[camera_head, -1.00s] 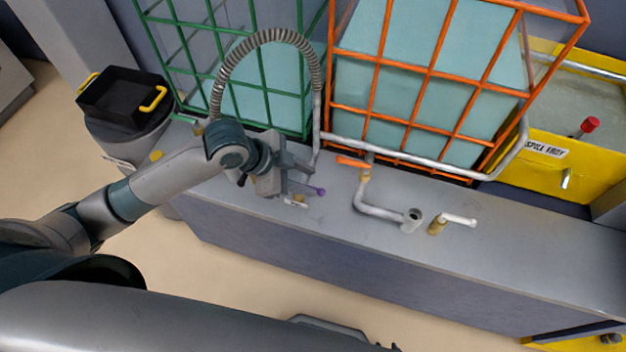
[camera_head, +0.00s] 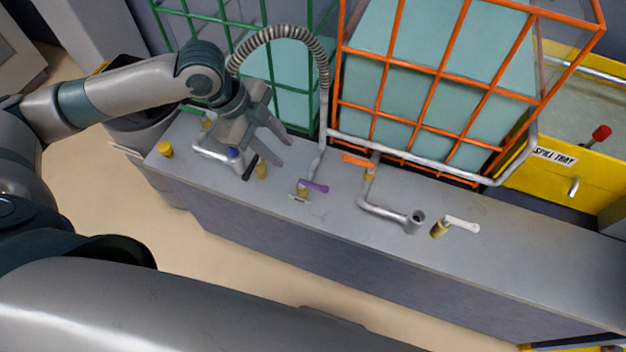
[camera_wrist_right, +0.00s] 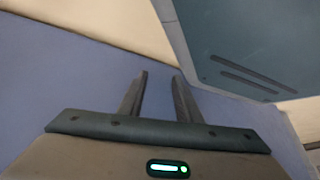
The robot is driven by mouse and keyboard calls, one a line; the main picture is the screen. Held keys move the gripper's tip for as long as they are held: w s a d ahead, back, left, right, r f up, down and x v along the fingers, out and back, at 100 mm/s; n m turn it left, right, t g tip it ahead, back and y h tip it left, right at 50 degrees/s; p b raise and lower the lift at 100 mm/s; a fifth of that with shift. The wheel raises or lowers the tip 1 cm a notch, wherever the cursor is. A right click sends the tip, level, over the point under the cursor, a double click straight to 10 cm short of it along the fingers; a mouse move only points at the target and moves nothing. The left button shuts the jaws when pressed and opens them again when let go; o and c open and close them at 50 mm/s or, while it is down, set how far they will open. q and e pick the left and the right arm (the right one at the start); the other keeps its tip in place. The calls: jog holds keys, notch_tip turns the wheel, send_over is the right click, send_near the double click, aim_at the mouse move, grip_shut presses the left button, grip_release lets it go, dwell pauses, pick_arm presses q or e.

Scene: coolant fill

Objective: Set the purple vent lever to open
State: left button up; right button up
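The purple vent lever (camera_head: 314,186) sits on a brass valve (camera_head: 302,188) on the grey bench, at the foot of a pipe. Its handle points right and slightly toward the front edge. A small pale label lies just in front of the valve. My left gripper (camera_head: 284,152) is open and empty, up and left of the purple lever and apart from it. My right gripper (camera_wrist_right: 160,76) shows in the right wrist view with its two fingers apart and nothing between them. It does not show in the head view.
Nearby are an orange lever (camera_head: 357,161), a white lever (camera_head: 462,223), a black lever (camera_head: 250,167) and a green lever (camera_head: 188,109). A blue-capped pipe (camera_head: 235,155) stands below my left gripper. Green and orange cages stand behind. A yellow spill tray (camera_head: 590,185) is at right.

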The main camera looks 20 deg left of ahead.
aim_at(316, 186)
pick_arm(q)
jog(key=shift+f, duration=0.1)
